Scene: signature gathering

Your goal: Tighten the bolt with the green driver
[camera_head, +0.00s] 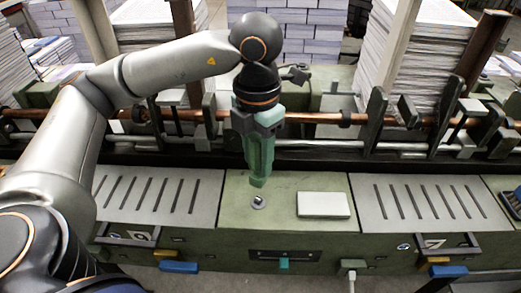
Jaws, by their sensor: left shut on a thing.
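The green driver (260,158) is held upright in my left gripper (258,122), which is shut on its upper part. The driver's tip points down, a little above the bolt (258,201). The bolt is small, with a round dark base, and stands on the flat green panel (235,212) of the machine. The driver's tip and the bolt look apart, with the tip nearly in line above the bolt. My right gripper is not in view.
A white block (323,205) lies on the panel to the right of the bolt. Slotted grey plates (420,203) flank the panel on both sides. A copper-coloured bar (310,118) with clamps runs behind. Tall paper stacks (430,60) stand at the back.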

